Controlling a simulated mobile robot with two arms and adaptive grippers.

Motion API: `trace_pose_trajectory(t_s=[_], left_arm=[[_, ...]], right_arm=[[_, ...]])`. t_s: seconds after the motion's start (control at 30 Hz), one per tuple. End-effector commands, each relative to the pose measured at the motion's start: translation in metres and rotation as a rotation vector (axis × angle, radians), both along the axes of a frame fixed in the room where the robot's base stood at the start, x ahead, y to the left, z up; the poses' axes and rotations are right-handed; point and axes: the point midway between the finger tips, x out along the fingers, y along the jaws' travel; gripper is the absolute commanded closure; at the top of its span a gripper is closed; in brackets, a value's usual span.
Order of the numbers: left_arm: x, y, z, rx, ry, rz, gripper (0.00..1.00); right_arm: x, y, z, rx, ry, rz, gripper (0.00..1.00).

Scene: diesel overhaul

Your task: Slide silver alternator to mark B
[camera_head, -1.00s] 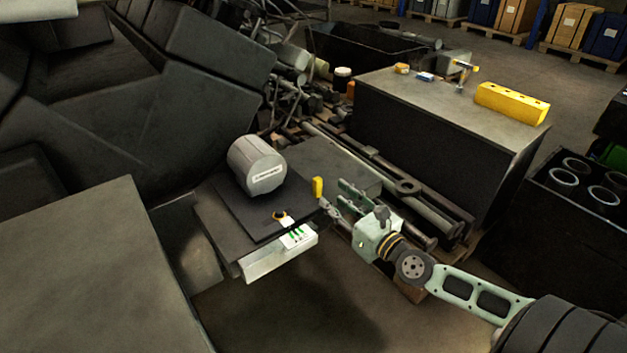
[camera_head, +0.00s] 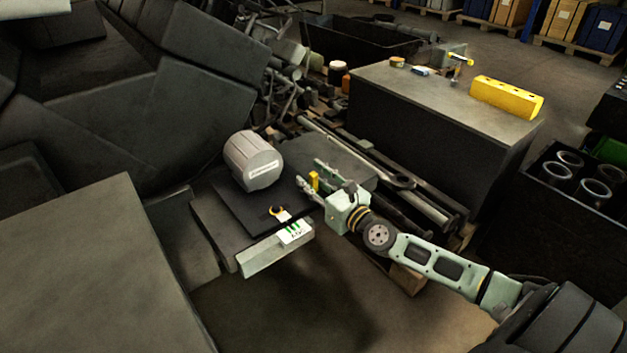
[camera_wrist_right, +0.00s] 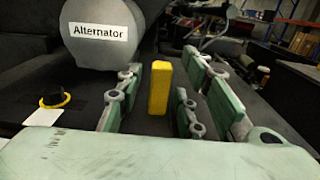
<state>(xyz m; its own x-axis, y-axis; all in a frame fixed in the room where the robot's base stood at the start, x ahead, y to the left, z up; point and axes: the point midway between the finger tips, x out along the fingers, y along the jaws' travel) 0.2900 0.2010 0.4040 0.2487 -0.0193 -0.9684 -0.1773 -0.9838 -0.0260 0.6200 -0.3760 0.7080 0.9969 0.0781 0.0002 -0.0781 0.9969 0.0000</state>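The silver alternator (camera_head: 254,161) is a ribbed grey cylinder lying on a dark plate (camera_head: 240,213); its "Alternator" label shows in the right wrist view (camera_wrist_right: 97,32). My right gripper (camera_head: 311,174) is right of the alternator, apart from it, with its fingers spread. In the right wrist view the open fingers (camera_wrist_right: 162,65) stand either side of an upright yellow block (camera_wrist_right: 158,91), with gaps on both sides. The alternator is outside the left finger. I cannot make out a mark B. My left gripper is not in view.
A yellow-and-black knob (camera_head: 278,212) and a white panel with green marks (camera_head: 295,232) are at the plate's front. A bench (camera_head: 430,105) with a yellow block (camera_head: 507,97) stands behind right. Long bars (camera_head: 345,150) lie behind the gripper. A grey surface (camera_head: 85,265) fills the lower left.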

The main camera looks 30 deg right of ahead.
Motion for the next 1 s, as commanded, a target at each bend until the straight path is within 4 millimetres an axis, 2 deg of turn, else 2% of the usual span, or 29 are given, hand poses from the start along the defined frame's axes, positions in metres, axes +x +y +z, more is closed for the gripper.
trace_pose_trajectory(t_s=[0.17, 0.57, 1.0], left_arm=[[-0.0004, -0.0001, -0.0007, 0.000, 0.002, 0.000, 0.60], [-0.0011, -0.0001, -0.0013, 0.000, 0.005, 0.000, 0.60], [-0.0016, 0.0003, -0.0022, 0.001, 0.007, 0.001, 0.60]], right_arm=[[-0.0001, 0.0001, -0.0003, 0.000, 0.001, 0.000, 0.66], [-0.0005, 0.0011, -0.0005, 0.001, 0.001, 0.002, 1.00], [-0.0006, 0.0019, -0.0017, 0.007, 0.004, 0.005, 1.00]])
